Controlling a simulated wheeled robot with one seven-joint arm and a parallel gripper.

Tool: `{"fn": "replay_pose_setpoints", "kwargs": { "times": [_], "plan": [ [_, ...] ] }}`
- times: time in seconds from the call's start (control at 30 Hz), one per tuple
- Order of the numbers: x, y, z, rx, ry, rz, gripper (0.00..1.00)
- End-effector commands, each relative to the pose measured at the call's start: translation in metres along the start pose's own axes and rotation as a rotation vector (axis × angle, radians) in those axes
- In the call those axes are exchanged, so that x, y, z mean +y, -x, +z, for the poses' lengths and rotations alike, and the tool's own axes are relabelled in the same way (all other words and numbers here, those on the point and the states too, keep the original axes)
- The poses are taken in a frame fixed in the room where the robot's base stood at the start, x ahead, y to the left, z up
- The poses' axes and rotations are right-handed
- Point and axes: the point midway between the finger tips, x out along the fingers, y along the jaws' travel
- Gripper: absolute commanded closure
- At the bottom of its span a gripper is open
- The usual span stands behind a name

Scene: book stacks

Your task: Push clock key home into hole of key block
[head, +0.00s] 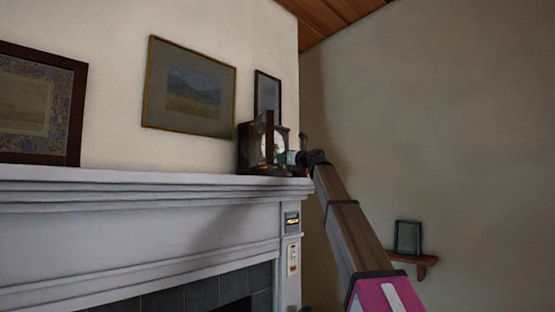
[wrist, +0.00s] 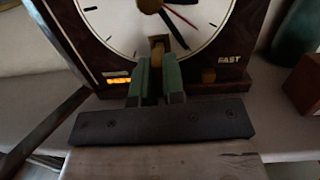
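A dark wooden clock (head: 254,150) with a white dial stands at the right end of the mantel. Its dial (wrist: 115,25) and dark hands fill the upper wrist view. My gripper (wrist: 157,68), with green fingers, is close in front of the dial's lower edge. A narrow brass-coloured piece, seemingly the clock key (wrist: 156,59), sits between the fingers, which appear shut on it. Its far end points at the clock. The key block and its hole cannot be clearly made out, so I cannot tell how deep the key sits. In the head view my gripper (head: 292,157) is at the clock's right side.
A lit orange label (wrist: 118,81) is to the left. A dark bar (wrist: 45,130) slants at the left. A reddish box (wrist: 304,84) stands right on the mantel (head: 150,180).

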Motion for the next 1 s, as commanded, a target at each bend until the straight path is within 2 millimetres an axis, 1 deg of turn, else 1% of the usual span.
{"fn": "replay_pose_setpoints", "kwargs": {
  "times": [0.33,1.0],
  "plan": [
    [0.0,0.003,0.0,0.0,0.0,0.0,1.0],
    [0.001,0.025,-0.001,0.001,0.0,0.0,1.0]
  ]
}}
